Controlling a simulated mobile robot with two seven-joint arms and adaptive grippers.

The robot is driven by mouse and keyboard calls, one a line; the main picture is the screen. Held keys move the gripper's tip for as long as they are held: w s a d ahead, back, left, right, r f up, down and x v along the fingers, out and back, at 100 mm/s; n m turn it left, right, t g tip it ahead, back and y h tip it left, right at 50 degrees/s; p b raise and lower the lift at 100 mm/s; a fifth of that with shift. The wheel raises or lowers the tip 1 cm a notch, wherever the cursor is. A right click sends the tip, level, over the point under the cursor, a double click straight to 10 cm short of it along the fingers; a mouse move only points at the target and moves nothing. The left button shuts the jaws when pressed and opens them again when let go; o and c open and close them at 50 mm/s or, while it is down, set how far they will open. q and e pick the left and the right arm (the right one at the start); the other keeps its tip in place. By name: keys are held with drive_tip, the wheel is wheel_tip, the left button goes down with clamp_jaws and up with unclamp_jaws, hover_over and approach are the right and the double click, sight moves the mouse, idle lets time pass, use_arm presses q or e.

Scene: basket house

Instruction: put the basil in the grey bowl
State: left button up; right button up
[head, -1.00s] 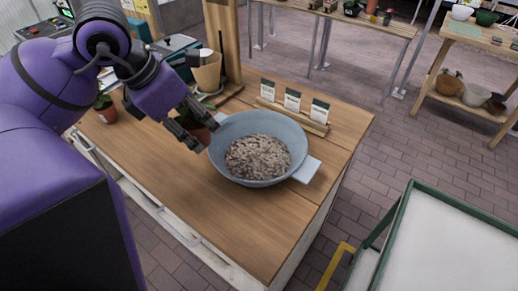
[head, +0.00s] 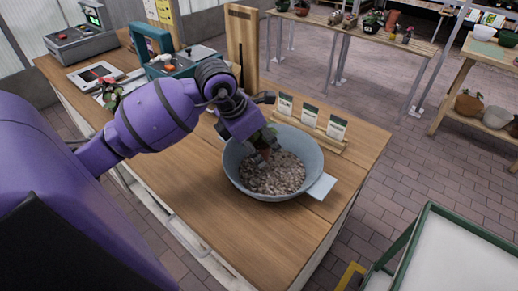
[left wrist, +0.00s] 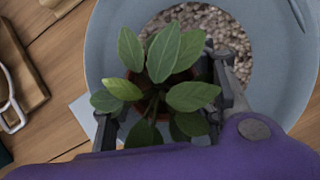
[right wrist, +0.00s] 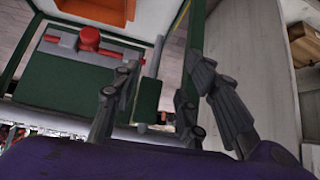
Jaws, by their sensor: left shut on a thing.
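The basil (left wrist: 160,85) is a leafy green plant in a small terracotta pot, seen from above in the left wrist view. My left gripper (head: 264,153) is shut on the pot, its fingers on either side. It holds the basil inside the rim of the grey bowl (head: 232,170), over the gravel. The wrist mostly hides the plant in the head view, and I cannot tell whether the pot touches the gravel. The bowl also shows in the left wrist view (left wrist: 103,40). My right gripper (right wrist: 162,70) is open and empty, away from the bowl.
Seed packets in a wooden holder (head: 312,128) stand just behind the bowl. Bare wood (head: 270,235) lies in front of the bowl. A green-framed cart (head: 400,240) stands at the right.

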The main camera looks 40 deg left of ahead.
use_arm(q)
drive_tip(key=shift+f, duration=0.8)
drive_tip(key=shift+f, duration=0.1)
drive_tip(key=shift+f, duration=0.2)
drive_tip(key=o, duration=1.3)
drive_tip(key=shift+r, duration=0.1)
drive_tip(key=shift+s+a+r, duration=0.1)
drive_tip(key=shift+r, duration=0.3)
drive_tip(key=v, duration=1.1)
drive_tip(key=shift+s+r, duration=0.2)
